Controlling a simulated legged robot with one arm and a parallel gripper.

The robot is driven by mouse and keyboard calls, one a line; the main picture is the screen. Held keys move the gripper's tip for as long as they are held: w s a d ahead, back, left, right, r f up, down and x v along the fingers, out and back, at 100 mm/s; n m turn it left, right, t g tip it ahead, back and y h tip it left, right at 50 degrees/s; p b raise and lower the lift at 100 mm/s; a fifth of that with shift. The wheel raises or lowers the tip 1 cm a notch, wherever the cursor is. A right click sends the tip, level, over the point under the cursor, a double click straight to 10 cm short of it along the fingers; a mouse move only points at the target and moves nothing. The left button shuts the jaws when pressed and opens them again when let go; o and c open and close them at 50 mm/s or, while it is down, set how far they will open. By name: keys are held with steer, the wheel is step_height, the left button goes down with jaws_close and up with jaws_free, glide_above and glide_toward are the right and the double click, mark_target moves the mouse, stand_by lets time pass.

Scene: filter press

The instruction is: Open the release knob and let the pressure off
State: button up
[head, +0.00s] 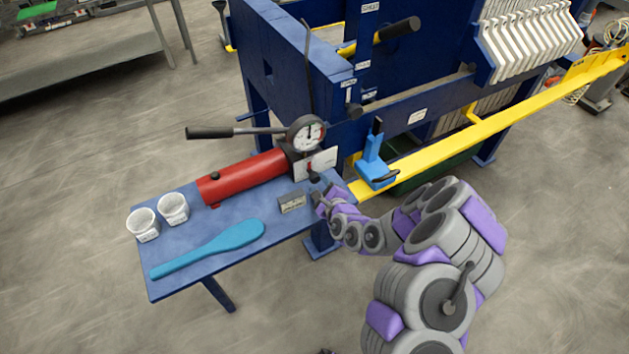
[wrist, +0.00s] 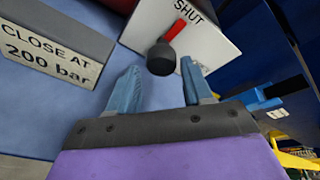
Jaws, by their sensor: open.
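The release knob (wrist: 162,58) is a dark round knob in the wrist view, with a red pointer beside it directed up at the word SHUT on a white plate (wrist: 205,40). In the head view the small dark knob (head: 314,177) sits low at the front of the red hydraulic pump (head: 240,175). The pressure gauge (head: 307,133) stands above it; its reading is too small to make out. My gripper (wrist: 160,78) is open, its two blue fingers on either side of the knob in the picture. Whether they touch it I cannot tell. In the head view my gripper (head: 320,200) is just below the knob.
A grey block (wrist: 50,45) reading "CLOSE AT 200 bar" lies left of my gripper. The blue table (head: 185,280) also bears a blue paddle (head: 215,247) and two white cups (head: 173,208). The blue press frame and yellow rail (head: 450,140) stand at right.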

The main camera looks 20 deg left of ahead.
mark_target(317, 181)
steer(key=b+x, duration=0.1)
steer(key=x, duration=0.2)
steer(key=shift+w+d+f, duration=0.1)
steer(key=shift+w+a, duration=0.5)
steer(key=shift+s, duration=0.1)
steer(key=c, duration=0.7)
